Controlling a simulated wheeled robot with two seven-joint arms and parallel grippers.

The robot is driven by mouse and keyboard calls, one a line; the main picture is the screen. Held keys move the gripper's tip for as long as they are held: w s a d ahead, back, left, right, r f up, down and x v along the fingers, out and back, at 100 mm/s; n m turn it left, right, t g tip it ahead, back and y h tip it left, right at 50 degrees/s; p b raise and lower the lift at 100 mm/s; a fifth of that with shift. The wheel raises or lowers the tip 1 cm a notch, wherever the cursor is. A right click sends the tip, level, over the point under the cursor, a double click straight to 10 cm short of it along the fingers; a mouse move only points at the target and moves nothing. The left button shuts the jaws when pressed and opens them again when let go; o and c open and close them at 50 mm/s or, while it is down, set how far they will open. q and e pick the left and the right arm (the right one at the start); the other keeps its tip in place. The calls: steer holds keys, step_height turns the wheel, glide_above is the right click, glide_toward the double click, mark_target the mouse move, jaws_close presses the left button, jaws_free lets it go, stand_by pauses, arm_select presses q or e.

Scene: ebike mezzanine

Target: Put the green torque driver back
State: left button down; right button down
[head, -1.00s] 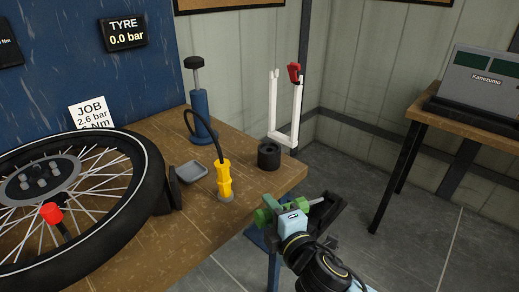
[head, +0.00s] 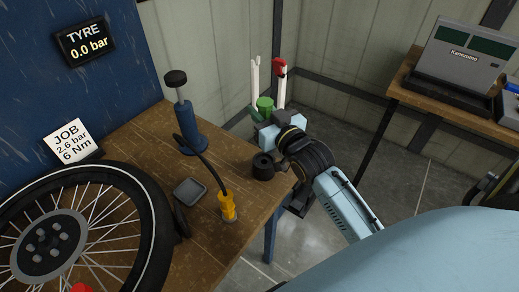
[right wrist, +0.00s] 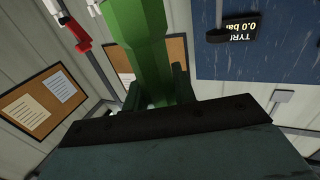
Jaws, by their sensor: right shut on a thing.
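The green torque driver (head: 264,103) is in my right gripper (head: 264,113), beyond the back right corner of the workbench and above its top. In the right wrist view the driver (right wrist: 142,40) shows as a thick green body standing out from between the dark fingers (right wrist: 157,90). The gripper is shut on it. A black round cup (head: 263,167) stands on the bench near that corner, below and in front of the gripper, apart from the driver. The driver's lower end is hidden by the gripper. My left gripper is out of view.
A white fork (head: 255,72) with a red clip (head: 280,66) stands behind the gripper, close in the picture. A blue pump (head: 187,125), a grey tray (head: 189,191), a yellow tool (head: 228,207) and a wheel (head: 75,235) crowd the bench.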

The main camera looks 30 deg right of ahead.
step_height(320, 180, down, 9)
steer(key=shift+s+r+b, duration=0.1)
steer(key=shift+r+b, duration=0.05)
steer(key=shift+b, duration=0.35)
steer(key=shift+f, duration=0.3)
steer(key=c, duration=1.1)
jaws_free()
steer(key=shift+r, duration=0.3)
steer(key=s, duration=1.2)
steer(key=shift+f, duration=0.1)
